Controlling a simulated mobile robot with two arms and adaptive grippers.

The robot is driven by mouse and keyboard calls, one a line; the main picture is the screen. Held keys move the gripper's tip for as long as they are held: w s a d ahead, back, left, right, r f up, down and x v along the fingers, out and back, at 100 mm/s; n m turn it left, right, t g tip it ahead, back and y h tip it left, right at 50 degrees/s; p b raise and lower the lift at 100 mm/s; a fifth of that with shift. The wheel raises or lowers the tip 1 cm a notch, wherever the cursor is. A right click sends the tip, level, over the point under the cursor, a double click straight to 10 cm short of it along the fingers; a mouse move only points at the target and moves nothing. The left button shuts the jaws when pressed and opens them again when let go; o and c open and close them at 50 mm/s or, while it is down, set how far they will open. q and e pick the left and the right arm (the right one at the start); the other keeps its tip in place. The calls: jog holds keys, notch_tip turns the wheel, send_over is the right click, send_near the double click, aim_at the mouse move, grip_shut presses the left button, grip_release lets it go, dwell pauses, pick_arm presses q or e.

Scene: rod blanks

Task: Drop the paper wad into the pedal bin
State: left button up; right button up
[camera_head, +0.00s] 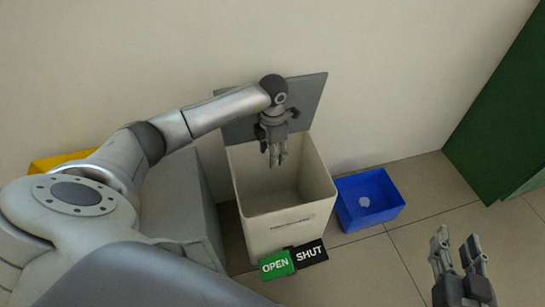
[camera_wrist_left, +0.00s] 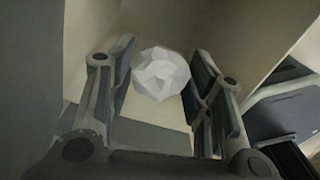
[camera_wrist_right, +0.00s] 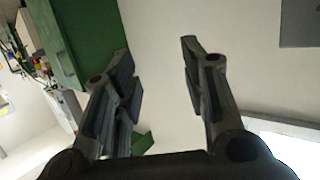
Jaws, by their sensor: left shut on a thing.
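The pedal bin (camera_head: 290,222) is a cream, square-mouthed box on the floor. Its grey lid (camera_head: 308,96) stands raised at the back, near the wall. My left gripper (camera_head: 277,160) points down over the bin's mouth. In the left wrist view my left gripper (camera_wrist_left: 160,85) is shut on the white, faceted paper wad (camera_wrist_left: 160,73), which sits between the fingertips. The wad cannot be made out in the head view. My right gripper (camera_head: 456,237) is open and empty at the lower right, away from the bin; its spread fingers also show in the right wrist view (camera_wrist_right: 158,50).
A blue box (camera_head: 387,213) with a small pale thing (camera_head: 365,201) in it stands right of the bin. A green OPEN sign (camera_head: 276,265) and a black SHUT sign (camera_head: 310,254) are at the bin's front. A green cabinet (camera_head: 505,120) stands far right.

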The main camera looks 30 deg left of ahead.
pick_arm(q)
notch_tip(320, 180, down, 2)
jog(key=shift+f+b, duration=0.15)
jog(key=shift+b, duration=0.7)
notch_tip(320, 180, down, 2)
jog(key=shift+f+b, duration=0.1)
jog(key=shift+b, duration=0.75)
pick_arm(e)
notch_tip(320, 180, up, 16)
jog(key=s+a+t+y, duration=0.1)
jog(key=s+t+y, duration=0.1)
jog(key=t, duration=0.8)
jog(key=shift+s+a+y, duration=0.25)
jog(key=shift+a+y, duration=0.05)
jog(key=shift+y, duration=0.4)
pick_arm(q)
jog(key=o, duration=0.8)
jog(key=shift+c, duration=0.2)
notch_tip(320, 180, up, 8)
jog(key=shift+f, duration=0.25)
pick_arm(e)
jog(key=shift+f, duration=0.1)
